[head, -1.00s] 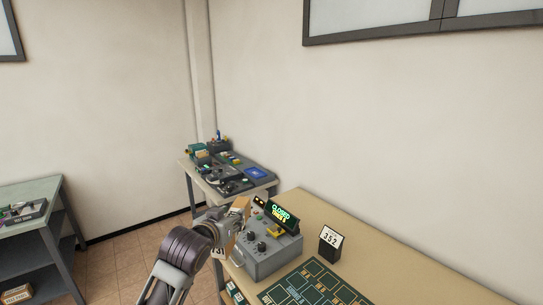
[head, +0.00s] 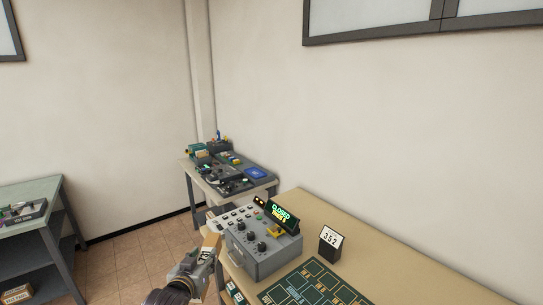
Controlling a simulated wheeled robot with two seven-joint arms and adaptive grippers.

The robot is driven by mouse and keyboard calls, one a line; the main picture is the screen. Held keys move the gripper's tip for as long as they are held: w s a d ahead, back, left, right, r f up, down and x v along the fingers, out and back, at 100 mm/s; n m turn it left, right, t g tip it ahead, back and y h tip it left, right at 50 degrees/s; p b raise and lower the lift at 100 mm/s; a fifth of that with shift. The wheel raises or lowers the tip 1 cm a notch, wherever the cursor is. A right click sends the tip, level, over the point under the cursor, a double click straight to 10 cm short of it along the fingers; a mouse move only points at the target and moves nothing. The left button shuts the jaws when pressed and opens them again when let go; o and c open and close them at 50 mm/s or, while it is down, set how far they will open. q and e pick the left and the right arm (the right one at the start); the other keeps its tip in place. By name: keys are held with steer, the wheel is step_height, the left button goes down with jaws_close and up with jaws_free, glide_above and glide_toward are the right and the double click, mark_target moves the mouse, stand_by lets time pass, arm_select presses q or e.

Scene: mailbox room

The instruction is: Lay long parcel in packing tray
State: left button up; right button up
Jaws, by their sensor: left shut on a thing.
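My left gripper (head: 204,256) is low in the head view, left of the grey control box. It is shut on a tan-brown piece (head: 211,240), which looks like the end of the long parcel. Most of this piece is hidden by the gripper or too small to make out. The piece appears in front of the table's left edge, apart from the box as far as I can tell. I cannot pick out the packing tray for certain. My right gripper is not in view.
The grey control box (head: 263,253) with a lit "CLOSED" display (head: 279,214) stands on the tan table (head: 400,277). A "352" sign (head: 331,240) and a dark green mat (head: 315,286) are to its right. A cluttered bench (head: 235,172) stands behind; a shelved bench (head: 38,190) is at left.

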arm_select(q)
steer(key=s+f, duration=0.1)
steer(key=f, duration=0.1)
steer(key=s+a+f, duration=0.1)
steer(key=f, duration=0.1)
steer(key=s+f, duration=0.1)
steer(key=f, duration=0.1)
steer(key=shift+s+a+f, duration=0.1)
steer(key=shift+s+a, duration=0.05)
steer(key=shift+a, duration=0.1)
steer(key=s+f, duration=0.5)
steer(key=f, duration=0.2)
